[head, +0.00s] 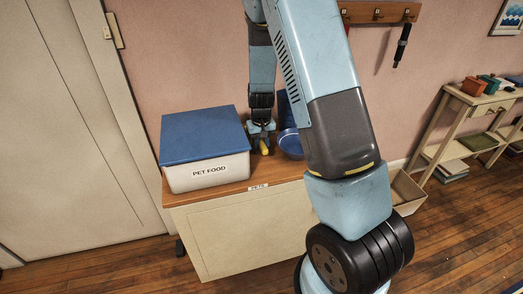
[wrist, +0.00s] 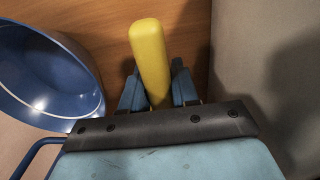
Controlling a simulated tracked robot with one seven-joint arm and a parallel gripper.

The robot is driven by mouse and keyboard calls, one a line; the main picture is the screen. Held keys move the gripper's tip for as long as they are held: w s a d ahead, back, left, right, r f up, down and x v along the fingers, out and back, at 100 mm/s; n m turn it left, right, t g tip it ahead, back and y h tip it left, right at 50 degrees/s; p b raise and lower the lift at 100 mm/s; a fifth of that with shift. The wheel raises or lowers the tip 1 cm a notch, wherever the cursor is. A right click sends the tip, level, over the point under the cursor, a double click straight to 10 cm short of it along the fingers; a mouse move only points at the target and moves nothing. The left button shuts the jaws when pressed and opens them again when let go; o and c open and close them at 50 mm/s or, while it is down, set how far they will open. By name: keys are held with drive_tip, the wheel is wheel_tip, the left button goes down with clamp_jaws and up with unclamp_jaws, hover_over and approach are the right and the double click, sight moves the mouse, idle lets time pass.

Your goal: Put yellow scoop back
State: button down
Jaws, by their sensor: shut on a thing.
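A yellow scoop handle (wrist: 150,60) stands between the two fingers of my gripper (wrist: 158,88) in the wrist view. My gripper is shut on it. In the head view my gripper (head: 262,140) points down over the cabinet top, and a bit of the yellow scoop (head: 264,147) shows below it. The rest of the scoop is hidden. The white bin labelled PET FOOD (head: 207,172) stands just left of my gripper, with its blue lid (head: 204,134) on top.
A blue bowl (head: 291,146) is right of my gripper, partly hidden by my arm; it also shows in the wrist view (wrist: 45,75). The wooden cabinet top (head: 225,193) has a narrow clear strip in front. A hook rail (head: 378,13) hangs on the wall.

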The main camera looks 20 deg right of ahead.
drive_tip(key=shift+f, duration=1.05)
drive_tip(key=shift+f, duration=0.1)
drive_tip(key=c, duration=0.8)
unclamp_jaws()
drive_tip(key=shift+c, duration=0.2)
